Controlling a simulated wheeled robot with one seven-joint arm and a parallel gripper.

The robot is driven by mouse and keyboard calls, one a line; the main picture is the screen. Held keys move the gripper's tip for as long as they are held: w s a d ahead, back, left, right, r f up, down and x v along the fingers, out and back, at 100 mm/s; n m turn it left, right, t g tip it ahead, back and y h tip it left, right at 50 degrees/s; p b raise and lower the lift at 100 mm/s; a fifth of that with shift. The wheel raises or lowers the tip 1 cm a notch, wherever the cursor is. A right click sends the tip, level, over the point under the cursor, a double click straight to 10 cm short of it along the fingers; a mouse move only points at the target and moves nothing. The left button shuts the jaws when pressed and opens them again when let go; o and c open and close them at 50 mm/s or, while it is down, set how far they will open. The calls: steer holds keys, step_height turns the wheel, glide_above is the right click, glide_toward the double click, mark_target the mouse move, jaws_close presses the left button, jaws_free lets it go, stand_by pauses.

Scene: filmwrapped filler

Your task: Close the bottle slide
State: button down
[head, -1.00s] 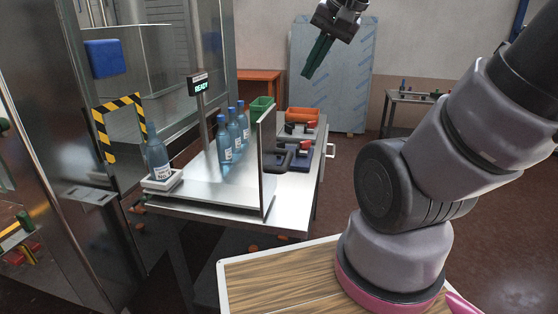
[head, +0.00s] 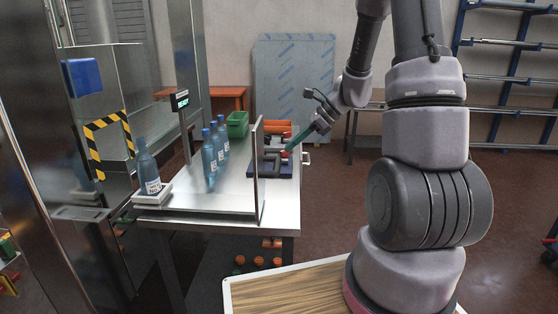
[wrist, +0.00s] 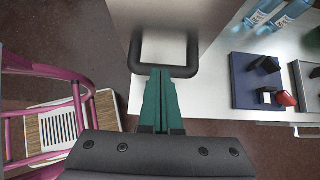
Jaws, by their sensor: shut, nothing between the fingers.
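The slide is an upright panel (head: 257,172) on the steel table, seen nearly edge-on in the head view, with a dark loop handle (head: 270,163) on its right face. In the wrist view the handle (wrist: 190,70) is a black rounded loop at the panel's (wrist: 190,18) near end. My gripper (head: 288,150) has green fingers, shut and empty, at the handle's right. In the wrist view its fingertips (wrist: 161,72) meet the handle's bar; I cannot tell whether they touch. Several blue bottles (head: 209,160) stand left of the panel. One bottle (head: 148,170) stands on a white pad.
A display (head: 182,100) reads READY. A green bin (head: 237,125) and orange bin (head: 280,127) stand at the table's back. A dark blue block (wrist: 257,82) with a red part lies right of the handle. A striped-framed opening (head: 108,145) is at left.

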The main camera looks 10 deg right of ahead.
steer(key=x, duration=0.9)
steer(key=shift+a+f, duration=0.25)
steer(key=shift+a, duration=0.1)
